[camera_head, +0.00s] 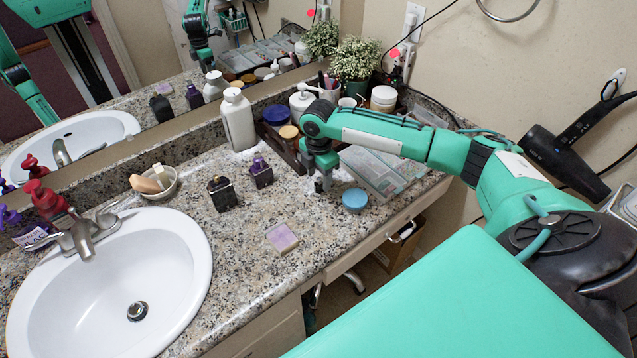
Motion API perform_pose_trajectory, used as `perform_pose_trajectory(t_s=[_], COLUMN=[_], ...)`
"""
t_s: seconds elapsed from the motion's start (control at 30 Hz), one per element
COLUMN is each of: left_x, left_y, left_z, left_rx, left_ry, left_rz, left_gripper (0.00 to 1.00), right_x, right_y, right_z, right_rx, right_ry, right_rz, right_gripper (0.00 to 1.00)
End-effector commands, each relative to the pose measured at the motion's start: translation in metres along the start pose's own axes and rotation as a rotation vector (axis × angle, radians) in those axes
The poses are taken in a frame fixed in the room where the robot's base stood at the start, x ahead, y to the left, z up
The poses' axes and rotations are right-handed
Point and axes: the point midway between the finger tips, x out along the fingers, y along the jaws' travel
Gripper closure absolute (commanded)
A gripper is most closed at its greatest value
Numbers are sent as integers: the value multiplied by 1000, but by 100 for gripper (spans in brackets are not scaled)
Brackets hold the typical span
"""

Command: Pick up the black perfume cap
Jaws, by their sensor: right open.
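A dark perfume bottle (222,195) stands upright on the granite counter. Its small dark top is hard to make out. My right gripper (321,185) is open and points down, low over the counter, to the right of both bottles. It holds nothing that I can see. My left gripper is not directly in view.
A light blue round container (355,200) sits close right of the gripper, near a flat clear-lidded case (378,172). The sink (180,270) is at left.

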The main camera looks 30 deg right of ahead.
Motion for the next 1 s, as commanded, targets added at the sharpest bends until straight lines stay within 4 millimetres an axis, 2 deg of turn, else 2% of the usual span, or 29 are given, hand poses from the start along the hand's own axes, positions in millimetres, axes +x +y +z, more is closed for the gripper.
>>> perform_pose_trajectory(t_s=[0.13, 0.4, 0.63, 0.67, 1.0], left_x=[0, 1, 1, 1, 1], left_y=[0, 1, 2, 3, 3], left_z=[6, 7, 5, 5, 5], left_rx=[0, 0, 0, 0, 0], left_ry=[-11, -12, -9, -9, -8], left_rz=[0, 1, 3, 3, 4], left_gripper=[100, 100, 100, 100, 100], right_x=[16, 18, 18, 18, 15], right_y=[0, 0, 0, 0, 1], right_z=[0, 0, 0, 0, 0], right_rx=[0, -1, -1, -1, -1], right_ry=[-1, -1, -1, -1, -1], right_rz=[1, 2, 1, 1, 2], right_gripper=[47, 47, 92, 94, 95])
